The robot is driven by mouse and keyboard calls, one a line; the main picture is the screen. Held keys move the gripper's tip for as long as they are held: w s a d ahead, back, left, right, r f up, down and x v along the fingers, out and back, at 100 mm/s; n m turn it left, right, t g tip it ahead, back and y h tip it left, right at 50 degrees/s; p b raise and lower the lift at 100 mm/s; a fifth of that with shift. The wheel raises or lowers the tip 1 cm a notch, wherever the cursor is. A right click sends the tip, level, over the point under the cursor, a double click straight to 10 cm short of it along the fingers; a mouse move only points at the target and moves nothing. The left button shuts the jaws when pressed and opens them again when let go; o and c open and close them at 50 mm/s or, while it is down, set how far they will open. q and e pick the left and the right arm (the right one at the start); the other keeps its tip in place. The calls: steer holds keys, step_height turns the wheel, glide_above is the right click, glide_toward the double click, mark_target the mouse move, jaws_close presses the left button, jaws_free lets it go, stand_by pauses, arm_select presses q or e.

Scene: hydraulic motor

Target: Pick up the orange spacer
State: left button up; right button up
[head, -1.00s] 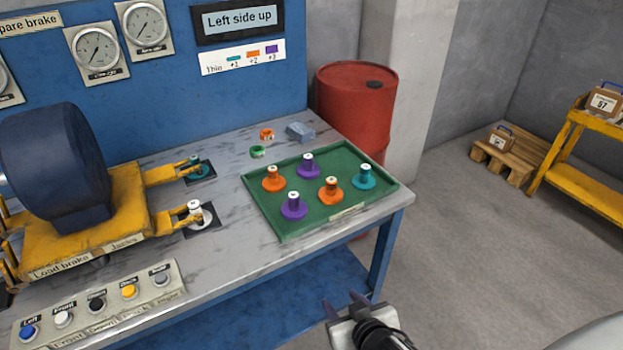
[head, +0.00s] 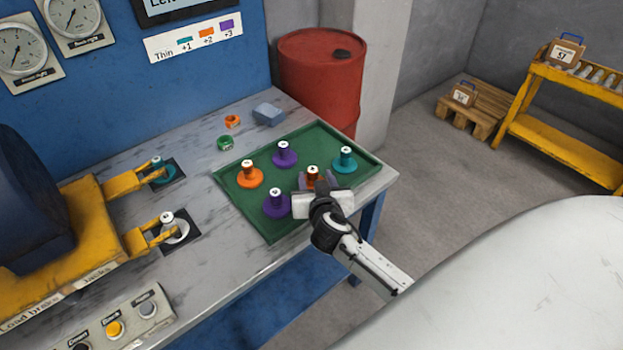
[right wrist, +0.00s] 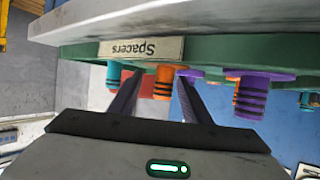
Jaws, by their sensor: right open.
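Two orange spacers stand in the green tray. One orange spacer (head: 249,175) is at the tray's left side. The other orange spacer (head: 312,174) is nearer the right, partly hidden behind my right gripper (head: 317,182). In the right wrist view, where the tray hangs upside down, an orange spacer (right wrist: 162,82) with dark rings shows between the open fingers of my right gripper (right wrist: 155,95). It is not clear that either finger touches it. My left gripper is not in view.
Purple spacers (head: 284,154) (head: 276,203) and a teal spacer (head: 345,160) stand close by in the green tray (head: 258,225). An orange ring (head: 232,121), a green ring (head: 224,142) and a grey-blue block (head: 267,113) lie behind it. A red drum (head: 320,80) stands beyond the bench.

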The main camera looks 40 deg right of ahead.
mark_target(311, 168)
steer(key=x, duration=0.4)
steer(key=shift+w+r, duration=0.15)
steer(key=shift+w, duration=0.45)
steer(key=shift+w+d, duration=0.15)
steer(key=shift+w, duration=0.2)
jaws_close()
step_height(311, 168, up, 10)
steer(key=p, duration=0.2)
steer(key=shift+s, duration=0.1)
